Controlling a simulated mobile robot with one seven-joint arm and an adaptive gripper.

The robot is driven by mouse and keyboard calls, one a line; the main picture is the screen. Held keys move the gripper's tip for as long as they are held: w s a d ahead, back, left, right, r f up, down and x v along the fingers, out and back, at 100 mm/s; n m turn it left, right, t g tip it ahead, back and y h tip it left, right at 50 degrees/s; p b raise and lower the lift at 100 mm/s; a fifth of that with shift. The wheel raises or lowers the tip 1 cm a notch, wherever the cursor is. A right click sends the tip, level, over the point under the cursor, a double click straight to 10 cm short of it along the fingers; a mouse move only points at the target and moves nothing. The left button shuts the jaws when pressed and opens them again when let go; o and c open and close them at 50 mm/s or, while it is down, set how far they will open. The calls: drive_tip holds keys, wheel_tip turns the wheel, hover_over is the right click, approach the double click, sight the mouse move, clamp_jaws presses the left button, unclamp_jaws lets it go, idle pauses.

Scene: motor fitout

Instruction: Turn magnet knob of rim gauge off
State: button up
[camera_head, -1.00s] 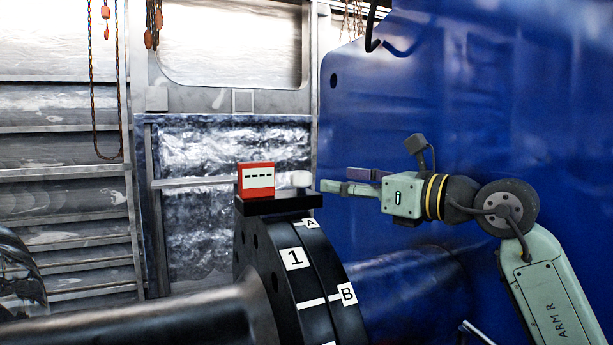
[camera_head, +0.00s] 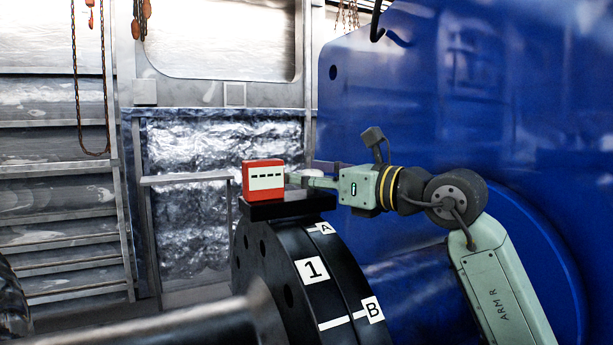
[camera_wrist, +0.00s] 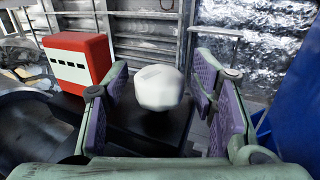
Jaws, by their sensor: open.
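The rim gauge has a red box with a white dashed display (camera_head: 264,177) on a black base (camera_head: 290,207), which sits on top of the black coupling rim. Its white magnet knob (camera_wrist: 159,88) stands on the base to the right of the red box in the wrist view. My gripper (camera_wrist: 163,95) is open, with one purple-padded finger on each side of the knob and visible gaps between. In the head view my gripper (camera_head: 312,176) reaches in from the right at knob height, and its fingers partly hide the knob.
The black coupling (camera_head: 290,275) carries labels 1, A and B, and a thick shaft (camera_head: 190,325) runs left from it. A large blue housing (camera_head: 400,110) stands behind my arm. Chains (camera_head: 104,80) hang at the upper left. The space above the gauge is clear.

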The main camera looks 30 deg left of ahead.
drive_tip(key=c, duration=1.2)
drive_tip(key=shift+o, duration=0.2)
drive_tip(key=shift+r+g+p, duration=0.1)
drive_tip(key=shift+g+p, duration=0.2)
drive_tip(key=shift+p, duration=0.05)
drive_tip(key=n+g+p, duration=0.1)
drive_tip(key=g, duration=0.1)
drive_tip(key=shift+r+n+g+p, duration=0.1)
drive_tip(key=shift+n+g+p, duration=0.2)
drive_tip(key=shift+n, duration=0.1)
drive_tip(key=shift+n+g+p, duration=0.6)
drive_tip(key=shift+n+g, duration=0.3)
drive_tip(key=shift+g, duration=0.3)
drive_tip(key=shift+f+n+g+h, duration=0.25)
drive_tip(key=shift+n+g, duration=0.35)
drive_tip(key=shift+g, duration=0.3)
